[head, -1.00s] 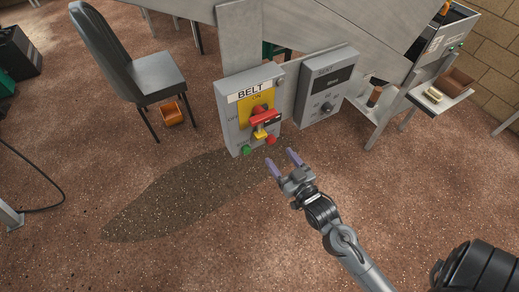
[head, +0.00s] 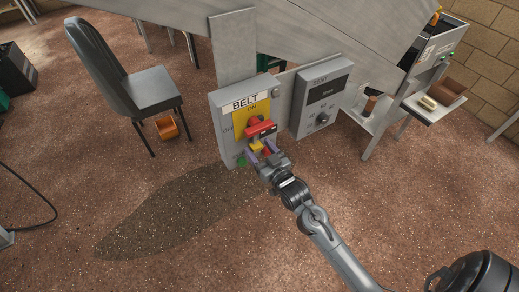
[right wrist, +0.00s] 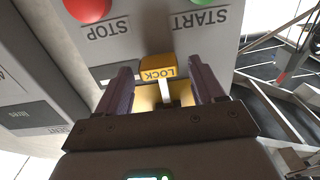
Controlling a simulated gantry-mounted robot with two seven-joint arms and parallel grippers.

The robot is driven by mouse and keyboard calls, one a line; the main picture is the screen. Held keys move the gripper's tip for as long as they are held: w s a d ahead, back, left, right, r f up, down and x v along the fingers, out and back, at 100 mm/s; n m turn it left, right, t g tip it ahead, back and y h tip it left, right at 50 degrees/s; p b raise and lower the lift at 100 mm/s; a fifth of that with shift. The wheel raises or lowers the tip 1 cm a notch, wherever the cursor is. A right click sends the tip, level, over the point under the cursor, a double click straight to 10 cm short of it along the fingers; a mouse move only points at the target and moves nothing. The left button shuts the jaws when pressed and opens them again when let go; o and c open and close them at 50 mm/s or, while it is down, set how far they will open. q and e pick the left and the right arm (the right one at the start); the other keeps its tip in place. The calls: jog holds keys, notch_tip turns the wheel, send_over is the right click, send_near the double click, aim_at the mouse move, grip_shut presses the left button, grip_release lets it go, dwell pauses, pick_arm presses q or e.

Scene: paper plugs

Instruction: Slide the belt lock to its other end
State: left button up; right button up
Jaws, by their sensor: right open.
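The belt lock is a small yellow slider (head: 257,146) marked LOCK, low on the grey BELT box (head: 221,118). It also shows in the right wrist view (right wrist: 158,67), upside down there. Beside it in that view is a dark slot (right wrist: 115,73). My right gripper (head: 262,153) is at the front of the box, its purple fingers open. In the right wrist view the lock appears between the fingertips (right wrist: 160,75), with gaps on both sides; whether they touch it I cannot tell. My left gripper is out of view.
A red switch handle (head: 261,129) sits above the lock. Red STOP (right wrist: 88,9) and green START (right wrist: 190,2) buttons lie close by. A grey VENT box (head: 322,98) stands right of the BELT box. A chair (head: 150,92) stands left on open floor.

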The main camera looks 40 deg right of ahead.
aim_at(255, 138)
jog(key=shift+w, duration=0.2)
jog(key=shift+c, duration=0.9)
grip_shut()
notch_tip(255, 138, up, 3)
jog(key=p, duration=0.3)
jog(key=shift+c, duration=0.8)
grip_release()
jog(key=o, duration=0.3)
jog(key=shift+o, duration=0.2)
jog(key=shift+f, duration=0.1)
